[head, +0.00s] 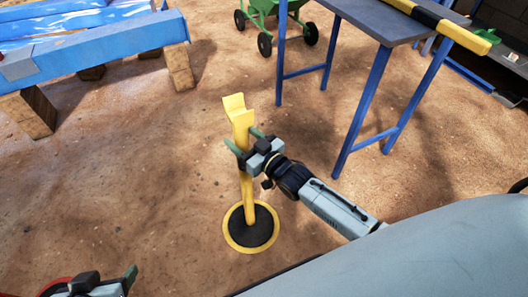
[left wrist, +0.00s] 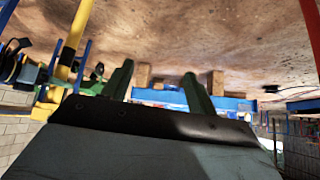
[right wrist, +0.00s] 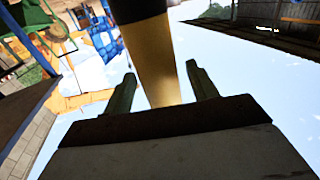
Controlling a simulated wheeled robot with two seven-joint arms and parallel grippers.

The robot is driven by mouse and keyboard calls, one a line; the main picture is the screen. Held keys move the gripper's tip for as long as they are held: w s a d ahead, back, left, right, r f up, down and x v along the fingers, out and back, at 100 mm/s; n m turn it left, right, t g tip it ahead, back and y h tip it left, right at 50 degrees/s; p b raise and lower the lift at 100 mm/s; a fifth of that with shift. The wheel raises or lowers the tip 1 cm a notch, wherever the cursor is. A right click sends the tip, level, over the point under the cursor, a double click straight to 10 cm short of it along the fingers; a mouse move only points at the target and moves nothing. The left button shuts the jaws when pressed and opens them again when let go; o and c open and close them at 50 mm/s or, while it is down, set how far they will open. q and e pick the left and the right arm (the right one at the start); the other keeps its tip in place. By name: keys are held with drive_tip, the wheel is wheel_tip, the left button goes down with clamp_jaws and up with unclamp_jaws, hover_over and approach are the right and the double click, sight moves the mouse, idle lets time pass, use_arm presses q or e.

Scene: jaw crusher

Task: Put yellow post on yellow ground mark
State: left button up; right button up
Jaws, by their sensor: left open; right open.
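The yellow post (head: 246,190) stands upright with its black round base (head: 251,232) on the ground. The yellow ground mark (head: 229,238) shows as a ring around the base, which looks inside it. My right gripper (head: 245,142) is at the upper part of the post, below its forked top, with its fingers on either side and open. In the right wrist view the post (right wrist: 155,60) passes between the two spread fingers. My left gripper (head: 100,284) is low at the left edge region, open and empty; its spread fingers (left wrist: 158,88) show in the left wrist view.
A blue-legged table (head: 362,22) with a yellow-and-black bar (head: 450,30) stands at the right. A blue trough on wooden blocks (head: 100,52) is at the upper left. A green cart (head: 265,8) is behind. The ground left of the post is clear.

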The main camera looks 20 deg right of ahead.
drive_tip(key=p+v, duration=0.1)
drive_tip(key=v, duration=0.2)
drive_tip(key=shift+s+d+r, duration=0.1)
drive_tip(key=shift+s, duration=0.2)
use_arm(q)
drive_tip(key=s+a+f+g+y+p, duration=0.1)
drive_tip(key=s+a+f+g, duration=0.2)
drive_tip(key=s+f+g, duration=0.1)
wheel_tip(320, 180, down, 2)
drive_tip(key=shift+s+f+p, duration=0.1)
drive_tip(key=shift+s+p, duration=0.25)
drive_tip(key=shift+s, duration=0.3)
use_arm(e)
drive_tip(key=s+d+f+m+g+h, duration=0.1)
drive_tip(key=s+d+g+h, duration=0.1)
drive_tip(key=s+g, duration=0.5)
drive_tip(key=s+d+f+m+g+h, duration=0.1)
drive_tip(key=s+g, duration=0.5)
drive_tip(key=s, duration=1.2)
drive_tip(key=d+f+h, duration=0.1)
drive_tip(key=d+h, duration=0.1)
drive_tip(key=h, duration=0.1)
drive_tip(key=shift+s+f+g, duration=0.25)
drive_tip(key=shift+f+g, duration=0.05)
drive_tip(key=shift+g, duration=0.1)
